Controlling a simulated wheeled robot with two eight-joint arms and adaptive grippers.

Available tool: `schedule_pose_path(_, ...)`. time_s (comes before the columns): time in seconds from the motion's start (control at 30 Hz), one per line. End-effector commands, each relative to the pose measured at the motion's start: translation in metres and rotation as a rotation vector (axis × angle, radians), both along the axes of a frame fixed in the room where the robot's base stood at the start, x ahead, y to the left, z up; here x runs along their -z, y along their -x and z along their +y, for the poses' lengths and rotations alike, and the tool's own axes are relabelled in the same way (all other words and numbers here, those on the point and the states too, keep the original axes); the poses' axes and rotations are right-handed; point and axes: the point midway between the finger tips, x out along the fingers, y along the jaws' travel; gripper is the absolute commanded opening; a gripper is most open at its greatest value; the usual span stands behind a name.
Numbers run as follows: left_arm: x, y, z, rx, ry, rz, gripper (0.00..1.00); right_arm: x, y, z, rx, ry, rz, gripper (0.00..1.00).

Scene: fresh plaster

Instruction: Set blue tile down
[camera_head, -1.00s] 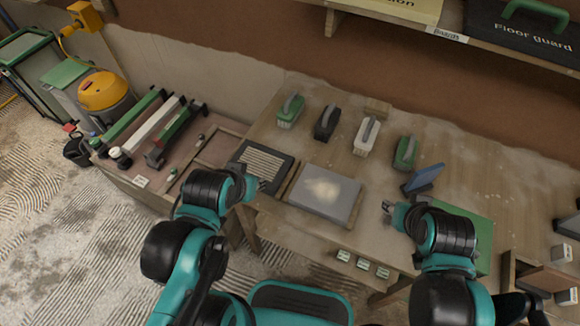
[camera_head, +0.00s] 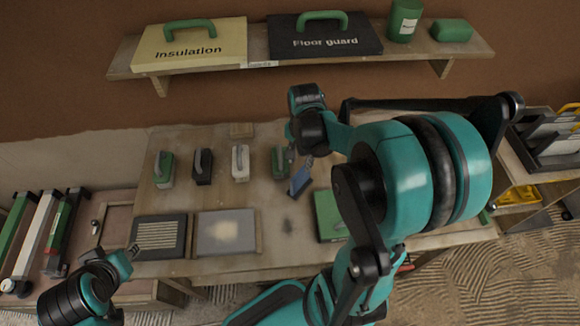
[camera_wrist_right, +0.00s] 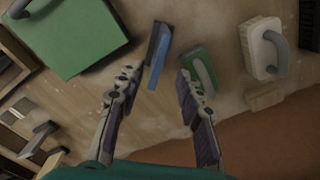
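The blue tile (camera_head: 300,181) stands tilted on the workbench (camera_head: 275,235), left of the green board (camera_head: 327,217), with a dark piece against it. In the right wrist view the blue tile (camera_wrist_right: 160,62) lies just beyond the fingertips, nearer the left finger. My right gripper (camera_wrist_right: 158,76) is open with nothing between its fingers; in the head view it hangs above the tile, partly hidden. My left gripper (camera_head: 131,252) is by the bench's front left edge; its finger opening is unclear.
A green-based block with grey handle (camera_wrist_right: 201,71) sits close by my right finger. A white one (camera_head: 240,162), a black one (camera_head: 202,166) and another green one (camera_head: 163,169) stand left. A grey slab (camera_head: 226,232) and dark ridged panel (camera_head: 159,237) lie in front. A shelf (camera_head: 118,66) is behind.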

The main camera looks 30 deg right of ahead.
Motion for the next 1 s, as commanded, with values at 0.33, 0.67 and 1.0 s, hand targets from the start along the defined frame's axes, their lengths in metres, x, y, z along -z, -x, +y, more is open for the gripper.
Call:
schedule_pose_path(0.33, 0.004, 0.000, 0.000, 0.000, 0.000, 0.000, 0.32, 0.029, 0.001, -0.010, 0.081, -0.015, 0.036, 0.36)
schedule_pose_path(0.67, 0.024, 0.000, 0.000, 0.000, 0.000, 0.000, 0.32, 0.076, 0.001, -0.013, 0.078, -0.015, 0.035, 0.36)
schedule_pose_path(1.0, 0.025, 0.000, 0.000, 0.000, 0.000, 0.000, 0.32, 0.082, 0.001, -0.012, 0.078, -0.015, 0.034, 0.36)
